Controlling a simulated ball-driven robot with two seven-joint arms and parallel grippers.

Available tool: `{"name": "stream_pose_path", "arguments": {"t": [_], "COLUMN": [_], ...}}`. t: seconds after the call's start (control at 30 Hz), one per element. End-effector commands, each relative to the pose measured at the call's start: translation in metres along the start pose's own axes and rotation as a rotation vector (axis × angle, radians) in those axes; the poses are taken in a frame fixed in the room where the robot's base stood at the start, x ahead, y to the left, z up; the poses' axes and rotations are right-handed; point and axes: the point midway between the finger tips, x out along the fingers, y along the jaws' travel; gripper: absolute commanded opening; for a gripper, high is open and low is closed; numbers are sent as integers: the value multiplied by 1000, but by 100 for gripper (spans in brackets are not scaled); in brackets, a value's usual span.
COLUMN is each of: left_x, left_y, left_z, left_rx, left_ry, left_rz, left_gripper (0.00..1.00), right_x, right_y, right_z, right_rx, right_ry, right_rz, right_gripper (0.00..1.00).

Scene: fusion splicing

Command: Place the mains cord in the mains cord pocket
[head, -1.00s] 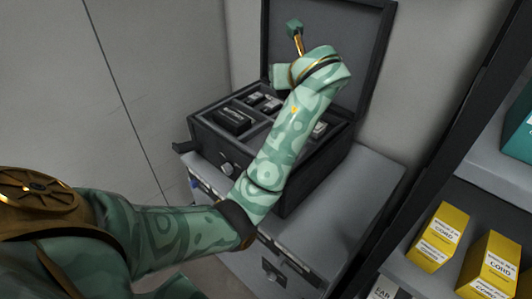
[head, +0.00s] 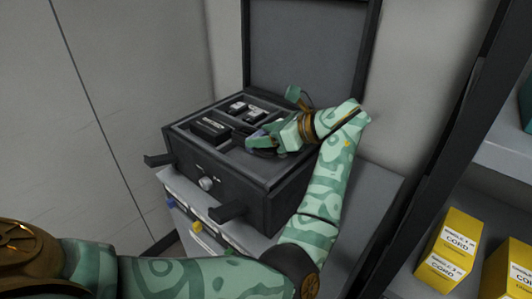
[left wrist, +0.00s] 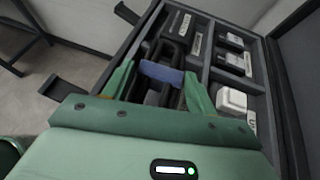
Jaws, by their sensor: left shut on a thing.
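The black case (head: 237,180) stands open, its inside divided into pockets. My left gripper (head: 262,142) is over the front right part of the case, shut on the mains cord. The cord is a dark coil with a blue-grey band (left wrist: 160,72) between my fingers in the left wrist view; its dark loops (left wrist: 168,48) reach over a pocket near the front wall. The band also shows in the head view (head: 257,134). I cannot tell whether the cord touches the pocket floor, as my fingers and the cord hide it. My right gripper is not in view.
Other pockets hold a black labelled block (head: 210,130) and small white-topped items (left wrist: 232,100). The raised lid (head: 305,50) stands behind. The case sits on a grey cabinet (head: 350,205). Yellow cord boxes (head: 450,247) stand on a shelf at right.

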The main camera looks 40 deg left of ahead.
Motion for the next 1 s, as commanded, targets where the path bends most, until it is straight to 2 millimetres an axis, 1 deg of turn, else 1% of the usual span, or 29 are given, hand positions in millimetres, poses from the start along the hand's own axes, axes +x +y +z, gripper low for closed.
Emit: {"name": "stream_pose_path", "arguments": {"t": [0.03,0.1,0.2,0.57,0.6,0.63,0.67,0.97,1.0], "left_x": [5,11,18,18,18,18,18,18,15], "left_y": [-1,-1,-2,-1,-1,-1,-1,-1,-1], "left_z": [-10,-23,-37,-37,-38,-38,-38,-37,-36], "left_rx": [3,4,3,0,0,0,0,-1,0], "left_ry": [-1,-2,-2,0,0,0,0,0,0], "left_rz": [1,2,2,-1,-1,-1,-1,-1,-1], "left_gripper": [25,25,25,25,68,77,80,80,80], "right_x": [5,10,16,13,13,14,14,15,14], "right_y": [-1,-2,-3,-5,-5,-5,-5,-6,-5], "right_z": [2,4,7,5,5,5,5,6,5], "right_rx": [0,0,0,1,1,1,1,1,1], "right_ry": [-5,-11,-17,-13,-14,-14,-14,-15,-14], "right_rz": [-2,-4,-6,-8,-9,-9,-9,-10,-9], "right_gripper": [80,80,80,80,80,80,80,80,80]}}
